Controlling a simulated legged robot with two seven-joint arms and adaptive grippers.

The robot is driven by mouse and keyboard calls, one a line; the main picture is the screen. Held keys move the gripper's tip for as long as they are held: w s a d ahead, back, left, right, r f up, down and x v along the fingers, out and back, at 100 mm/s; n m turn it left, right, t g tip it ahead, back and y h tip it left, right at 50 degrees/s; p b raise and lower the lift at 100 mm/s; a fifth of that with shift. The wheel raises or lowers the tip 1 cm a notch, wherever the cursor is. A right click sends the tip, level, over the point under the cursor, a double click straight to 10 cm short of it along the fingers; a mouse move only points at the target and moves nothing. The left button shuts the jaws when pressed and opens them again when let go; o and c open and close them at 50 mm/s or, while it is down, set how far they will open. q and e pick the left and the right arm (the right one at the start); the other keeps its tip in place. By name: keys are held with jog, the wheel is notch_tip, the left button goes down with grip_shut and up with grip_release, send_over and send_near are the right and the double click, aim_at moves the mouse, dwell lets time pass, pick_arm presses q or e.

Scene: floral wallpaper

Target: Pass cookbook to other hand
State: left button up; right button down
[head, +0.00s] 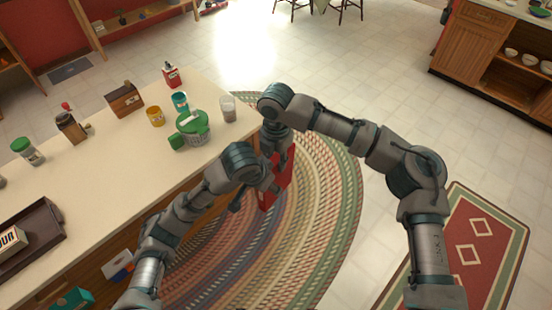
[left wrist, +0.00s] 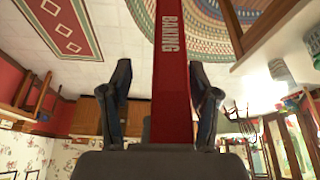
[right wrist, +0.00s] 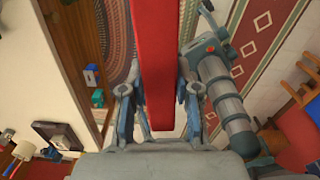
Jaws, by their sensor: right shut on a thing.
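The red cookbook (head: 285,172) hangs in the air beside the counter's right end, partly hidden by my grippers. Its spine reads "BAKING" in the left wrist view (left wrist: 172,85). My right gripper (head: 277,150) is shut on the cookbook from above; in the right wrist view the fingers (right wrist: 156,105) press on both sides of the book (right wrist: 155,60). My left gripper (head: 265,187) is at the cookbook's lower left. In the left wrist view its fingers (left wrist: 165,95) are spread around the book, with a clear gap on the left side and a small one or none on the right.
The pale counter (head: 110,165) on the left carries a green-lidded pot (head: 190,127), jars, a wooden box (head: 124,99) and a dark tray (head: 35,240). A round braided rug (head: 330,190) lies below. Open floor extends behind and to the right.

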pick_arm(q)
jog(key=v, duration=1.1)
jog(key=w+a+f+n, duration=0.1)
jog(key=a+f+n, duration=0.1)
jog(key=f, duration=1.2)
jog(key=w+a+f+n+h, duration=0.1)
jog(key=a+f+n, duration=0.15)
jog(key=f, duration=1.05)
jog(key=w+a+f+n, duration=0.1)
jog(key=a+f, duration=0.2)
jog(key=f, duration=1.1)
jog(key=s+a+f+g+y, duration=0.1)
jog(key=s+a+f, duration=0.3)
jog(key=s+f, duration=0.9)
jog(key=s+a+f+g+y, duration=0.1)
jog(key=s+a+f, duration=0.3)
jog(key=s+f, duration=0.9)
jog(key=s+y, duration=0.1)
jog(key=s, duration=0.2)
jog(key=shift+s+f+y, duration=0.3)
jog(key=shift+s, duration=0.05)
jog(key=shift+a, duration=0.15)
